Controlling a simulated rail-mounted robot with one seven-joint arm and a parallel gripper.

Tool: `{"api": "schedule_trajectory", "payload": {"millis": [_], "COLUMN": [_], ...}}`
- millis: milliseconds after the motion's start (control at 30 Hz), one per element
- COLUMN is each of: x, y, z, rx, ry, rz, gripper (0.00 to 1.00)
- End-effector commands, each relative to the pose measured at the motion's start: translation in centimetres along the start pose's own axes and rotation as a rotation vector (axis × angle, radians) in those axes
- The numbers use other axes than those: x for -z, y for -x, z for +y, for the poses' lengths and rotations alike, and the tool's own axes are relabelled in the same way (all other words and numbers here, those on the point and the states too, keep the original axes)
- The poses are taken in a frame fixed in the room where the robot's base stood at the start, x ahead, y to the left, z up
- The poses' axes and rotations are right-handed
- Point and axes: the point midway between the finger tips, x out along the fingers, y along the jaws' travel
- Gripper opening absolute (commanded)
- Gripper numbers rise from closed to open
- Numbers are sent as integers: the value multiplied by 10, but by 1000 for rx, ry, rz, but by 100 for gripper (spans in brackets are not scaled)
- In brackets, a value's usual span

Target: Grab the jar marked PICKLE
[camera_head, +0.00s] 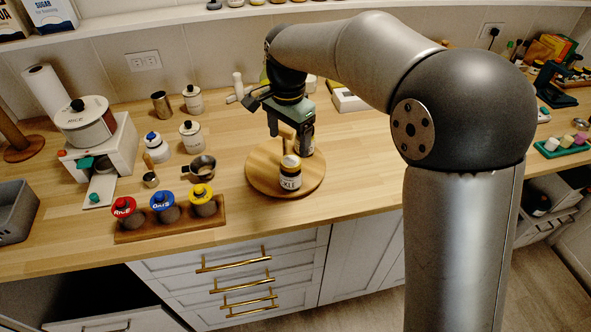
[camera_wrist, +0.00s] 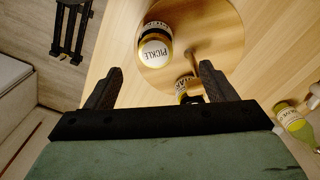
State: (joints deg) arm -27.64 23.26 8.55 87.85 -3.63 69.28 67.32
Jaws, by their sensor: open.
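In the wrist view, a jar marked PICKLE (camera_wrist: 155,47) stands on the round wooden turntable (camera_wrist: 222,22), its label facing the camera. A second jar (camera_wrist: 184,86) stands near the right finger, partly hidden. My gripper (camera_wrist: 161,72) is open and empty; the PICKLE jar lies beyond the fingertips, apart from them. In the head view, my gripper (camera_head: 290,137) points down over the turntable (camera_head: 262,177). One jar (camera_head: 290,180) stands at the turntable's front; another (camera_head: 306,148) is partly hidden behind the gripper. I cannot read which is PICKLE there.
A wooden post (camera_wrist: 197,56) rises from the turntable beside the jars. A rack (camera_head: 170,227) with red, blue and yellow lidded jars stands front left. White canisters (camera_head: 191,137), a steel cup (camera_head: 161,104) and a small pan (camera_head: 202,167) stand left.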

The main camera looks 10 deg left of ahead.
Motion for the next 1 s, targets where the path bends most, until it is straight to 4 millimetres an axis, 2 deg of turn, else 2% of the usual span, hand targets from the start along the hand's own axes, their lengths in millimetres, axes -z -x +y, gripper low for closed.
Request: {"api": "schedule_trajectory", "payload": {"millis": [100, 300, 567, 800, 1000], "x": [0, 0, -1, -4, -4], "y": [-26, -58, -76, -112, -120], "z": [1, 1, 3, 6, 6], "rx": [-4, -2, -2, -1, 1], "ry": [0, -1, -1, 0, 0], "rz": [-2, -2, -1, -1, 1], "gripper": [77, 77, 77, 77, 77]}}
